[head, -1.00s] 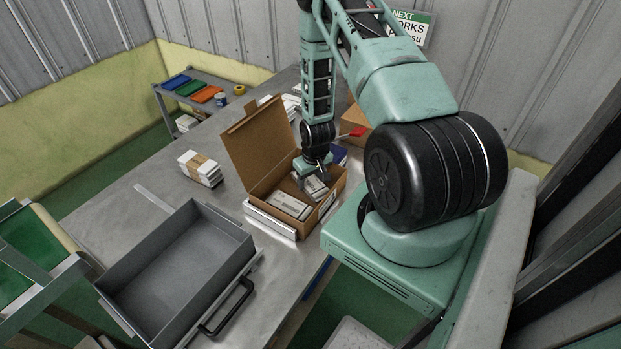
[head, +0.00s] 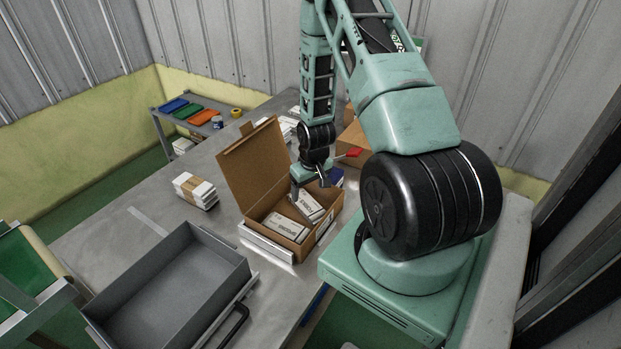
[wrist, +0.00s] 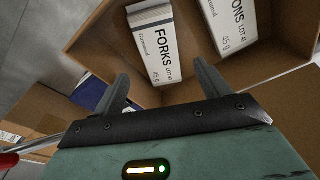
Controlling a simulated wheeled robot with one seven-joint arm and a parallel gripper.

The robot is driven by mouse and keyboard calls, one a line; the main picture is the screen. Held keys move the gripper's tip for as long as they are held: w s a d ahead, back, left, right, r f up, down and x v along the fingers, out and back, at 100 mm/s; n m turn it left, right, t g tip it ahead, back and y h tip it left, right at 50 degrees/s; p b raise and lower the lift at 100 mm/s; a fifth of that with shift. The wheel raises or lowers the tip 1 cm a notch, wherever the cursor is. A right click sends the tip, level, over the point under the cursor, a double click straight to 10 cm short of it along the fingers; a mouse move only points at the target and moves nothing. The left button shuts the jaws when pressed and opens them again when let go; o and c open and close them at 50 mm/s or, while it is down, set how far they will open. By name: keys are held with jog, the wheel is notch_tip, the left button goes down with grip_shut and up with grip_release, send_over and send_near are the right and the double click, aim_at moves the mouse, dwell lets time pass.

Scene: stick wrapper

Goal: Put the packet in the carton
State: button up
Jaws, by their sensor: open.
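The open brown carton (head: 252,228) stands on the metal table with its lid flap raised. Two white packets lie inside it, one nearer the front (head: 287,228) and one farther back (head: 309,207). In the wrist view one packet reads "FORKS" (wrist: 156,45) and the other ends in "ONS" (wrist: 236,22). My gripper (head: 308,190) is just above the carton's back part. In the wrist view my gripper (wrist: 163,80) is open and empty, with the FORKS packet showing beyond and between its fingers. Part of the carton's back is hidden by my gripper.
A grey open tray (head: 170,285) sits at the front left. A stack of white packets with a brown band (head: 195,188) lies left of the carton. Another brown box (head: 352,148) and a red-tipped thing (head: 350,153) are behind. The table between stack and tray is clear.

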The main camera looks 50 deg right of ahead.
aim_at(310, 207)
notch_tip(310, 207, up, 6)
jog(key=b, duration=0.1)
jog(key=shift+s+a, duration=0.2)
jog(key=shift+s, duration=0.2)
jog(key=w+a+r+n, duration=0.1)
jog(key=a+r+n, duration=0.1)
jog(key=a+r, duration=0.35)
jog(key=w+a+r+n+y, duration=0.1)
jog(key=a+r, duration=0.1)
jog(key=a, duration=0.7)
jog(key=w+a+r+n, duration=0.1)
jog(key=a+r+n, duration=0.1)
jog(key=a+r, duration=0.35)
jog(key=s+a+r+n+g, duration=0.1)
jog(key=s+a+r+n, duration=0.2)
jog(key=s+a, duration=0.6)
jog(key=s+a+r+n, duration=0.3)
jog(key=s+a+r, duration=0.2)
jog(key=s+a, duration=0.4)
jog(key=shift+s+a+g, duration=0.25)
jog(key=shift+a+g, duration=0.15)
jog(key=shift+a, duration=0.55)
jog(key=shift+f, duration=0.15)
jog(key=shift+w+f+b, duration=0.1)
jog(key=shift+f+b, duration=0.35)
jog(key=shift+b, duration=0.15)
